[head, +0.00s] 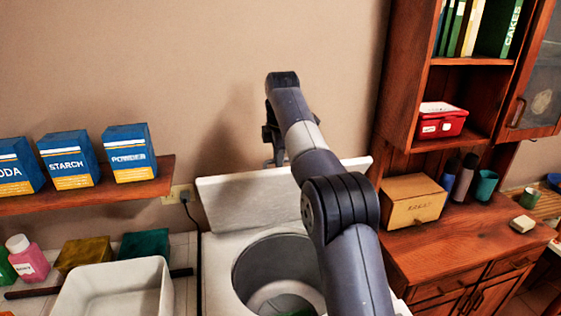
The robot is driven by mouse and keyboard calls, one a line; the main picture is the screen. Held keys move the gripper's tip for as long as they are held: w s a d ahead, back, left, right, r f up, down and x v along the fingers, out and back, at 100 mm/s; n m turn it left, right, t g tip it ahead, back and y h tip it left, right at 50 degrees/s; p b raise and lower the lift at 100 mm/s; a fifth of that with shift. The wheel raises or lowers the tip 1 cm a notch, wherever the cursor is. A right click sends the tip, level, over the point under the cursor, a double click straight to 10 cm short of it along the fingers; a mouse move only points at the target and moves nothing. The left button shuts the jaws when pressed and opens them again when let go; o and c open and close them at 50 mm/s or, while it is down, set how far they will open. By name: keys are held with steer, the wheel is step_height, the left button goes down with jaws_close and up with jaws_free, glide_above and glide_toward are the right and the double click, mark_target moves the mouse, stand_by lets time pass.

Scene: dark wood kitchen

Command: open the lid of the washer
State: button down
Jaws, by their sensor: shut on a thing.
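The white washer (217,275) stands below the beige wall, with its round metal drum (252,262) showing from above. Something green lies at the bottom of the drum. The white washer lid (245,197) is raised at the back, tilted up toward the wall, so the opening is uncovered. My gripper (277,158) is at the lid's upper edge, near its middle, and is shut on it. My arm crosses in front of the lid's right part and the drum's right side. The exact contact of the fingers is small and partly hidden.
A wooden shelf (90,195) with blue boxes is on the left wall. Below it are a white basin (112,290), bottles and folded cloths. A wooden cabinet (455,245) stands close on the right, with a cardboard box (412,202) on its counter.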

steer(key=shift+w+a+f, duration=0.1)
steer(key=shift+w+f, duration=0.05)
steer(key=shift+w, duration=0.35)
steer(key=shift+w+a+f, duration=0.1)
steer(key=shift+w+f, duration=0.05)
steer(key=shift+w, duration=0.3)
steer(key=c, duration=1.8)
jaws_free()
steer(key=shift+w, duration=0.15)
steer(key=shift+o, duration=0.6)
steer(key=shift+w+f, duration=0.15)
steer(key=shift+w, duration=0.2)
steer(key=shift+o, duration=1)
steer(key=shift+s+r, duration=0.15)
steer(key=shift+r, duration=0.15)
steer(key=shift+s+r, duration=0.1)
